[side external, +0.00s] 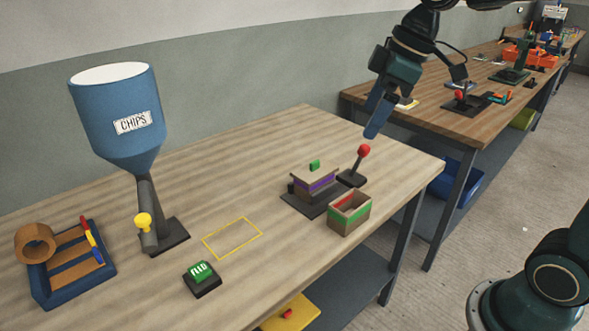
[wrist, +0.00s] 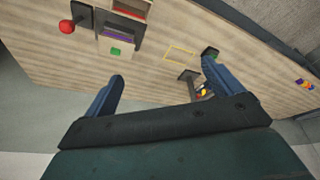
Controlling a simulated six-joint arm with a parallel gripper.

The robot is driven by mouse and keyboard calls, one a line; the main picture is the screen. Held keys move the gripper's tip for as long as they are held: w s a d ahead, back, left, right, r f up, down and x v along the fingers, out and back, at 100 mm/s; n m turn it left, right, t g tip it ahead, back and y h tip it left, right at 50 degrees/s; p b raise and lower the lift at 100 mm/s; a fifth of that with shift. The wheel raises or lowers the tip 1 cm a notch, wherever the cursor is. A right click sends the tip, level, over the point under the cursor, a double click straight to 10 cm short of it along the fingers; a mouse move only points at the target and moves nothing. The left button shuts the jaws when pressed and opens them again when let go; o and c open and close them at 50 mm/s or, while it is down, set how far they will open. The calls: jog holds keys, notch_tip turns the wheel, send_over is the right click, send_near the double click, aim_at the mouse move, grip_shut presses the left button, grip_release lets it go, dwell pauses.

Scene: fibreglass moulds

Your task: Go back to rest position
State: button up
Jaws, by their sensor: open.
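My gripper (side external: 374,122) has blue fingers and is raised in the air above the far right part of the workbench. It is open, with nothing between the fingers. In the wrist view, the two fingertips of my gripper (wrist: 162,70) stand wide apart above the bench. Below it is a dark mould press (side external: 316,185) with a purple band and a small green piece (side external: 314,165) on top. A lever with a red ball (side external: 364,150) stands just behind the press, below the fingertips and apart from them.
A box with a green band (side external: 349,220) holds something red. A blue CHIPS hopper (side external: 118,115), a green button (side external: 201,273), a yellow outline (side external: 232,239) and a blue tray (side external: 70,290) are further left. A second bench (side external: 430,122) stands behind. The air around my gripper looks clear.

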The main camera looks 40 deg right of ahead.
jog(key=s+f+m+t+h, duration=0.1)
jog(key=s+f+m, duration=0.1)
jog(key=s, duration=0.6)
jog(key=s+d+f+m+t+h, duration=0.1)
jog(key=s+f+m, duration=0.1)
jog(key=s+m, duration=0.3)
jog(key=s, duration=0.3)
jog(key=shift+s+d, duration=0.25)
jog(key=shift+s, duration=0.1)
